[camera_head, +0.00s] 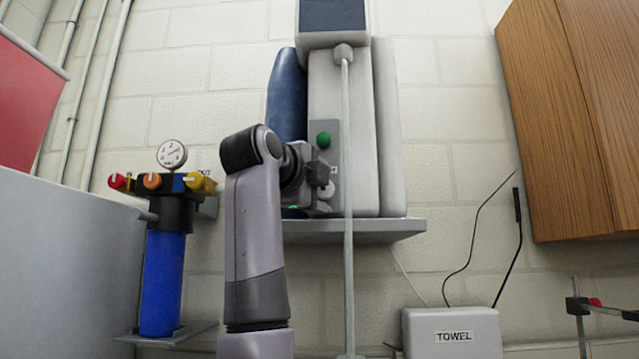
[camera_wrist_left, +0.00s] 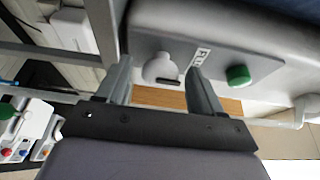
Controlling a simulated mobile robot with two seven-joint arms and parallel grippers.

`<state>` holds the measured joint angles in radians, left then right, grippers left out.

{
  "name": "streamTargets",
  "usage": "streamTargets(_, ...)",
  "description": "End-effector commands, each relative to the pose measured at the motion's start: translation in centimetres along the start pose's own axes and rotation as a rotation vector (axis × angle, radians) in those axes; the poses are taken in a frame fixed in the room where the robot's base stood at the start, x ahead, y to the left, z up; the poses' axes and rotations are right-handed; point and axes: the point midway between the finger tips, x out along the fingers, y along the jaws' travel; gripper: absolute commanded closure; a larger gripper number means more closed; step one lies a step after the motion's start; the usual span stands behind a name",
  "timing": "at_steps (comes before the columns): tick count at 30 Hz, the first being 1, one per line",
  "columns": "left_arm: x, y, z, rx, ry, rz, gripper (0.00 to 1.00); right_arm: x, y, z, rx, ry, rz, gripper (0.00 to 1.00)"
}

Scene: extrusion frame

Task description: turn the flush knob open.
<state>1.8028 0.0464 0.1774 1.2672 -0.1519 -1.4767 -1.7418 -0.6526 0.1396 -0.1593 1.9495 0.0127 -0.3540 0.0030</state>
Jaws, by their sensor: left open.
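The flush knob (camera_wrist_left: 160,68) is a white round knob with a dark slot, on a grey panel beside a label that begins "FLU". It also shows in the head view (camera_head: 327,190), partly covered by my gripper. My left gripper (camera_wrist_left: 159,74) is open, with one finger on each side of the knob in the wrist picture. I cannot tell whether the fingers touch it. In the head view my left gripper (camera_head: 316,190) is at the panel's lower part. My right gripper is not in view.
A green knob (camera_head: 323,140) is above the white one; it also shows in the wrist view (camera_wrist_left: 238,75). A thin vertical pipe (camera_head: 348,260) runs close to the right of my gripper. A grey shelf (camera_head: 400,228) lies below. A blue filter (camera_head: 162,285) stands left.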

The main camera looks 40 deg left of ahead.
Motion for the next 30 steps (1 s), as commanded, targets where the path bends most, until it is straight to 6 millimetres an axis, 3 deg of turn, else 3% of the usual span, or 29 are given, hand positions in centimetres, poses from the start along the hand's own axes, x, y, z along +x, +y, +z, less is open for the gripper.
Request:
streamTargets(4, 0.0, 0.1, 0.0, 0.000, 0.000, 0.000, 0.33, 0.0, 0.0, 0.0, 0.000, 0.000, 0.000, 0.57)
streamTargets(5, 0.0, 0.1, 0.0, 0.000, 0.000, 0.000, 0.40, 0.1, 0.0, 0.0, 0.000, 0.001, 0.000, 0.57)
streamTargets(9, 0.0, 0.1, 0.0, 0.000, 0.000, 0.000, 0.85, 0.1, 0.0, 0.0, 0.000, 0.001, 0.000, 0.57)
streamTargets(10, 0.0, 0.1, 0.0, 0.000, 0.000, 0.000, 0.88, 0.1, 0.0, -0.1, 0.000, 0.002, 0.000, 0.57)
streamTargets(20, 0.0, 0.2, 0.0, -0.033, 0.001, -0.013, 0.88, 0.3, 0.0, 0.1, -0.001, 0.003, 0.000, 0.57)
streamTargets(30, 0.0, 0.5, 0.0, -0.232, 0.000, -0.095, 0.88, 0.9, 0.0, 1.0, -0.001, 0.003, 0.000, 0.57)
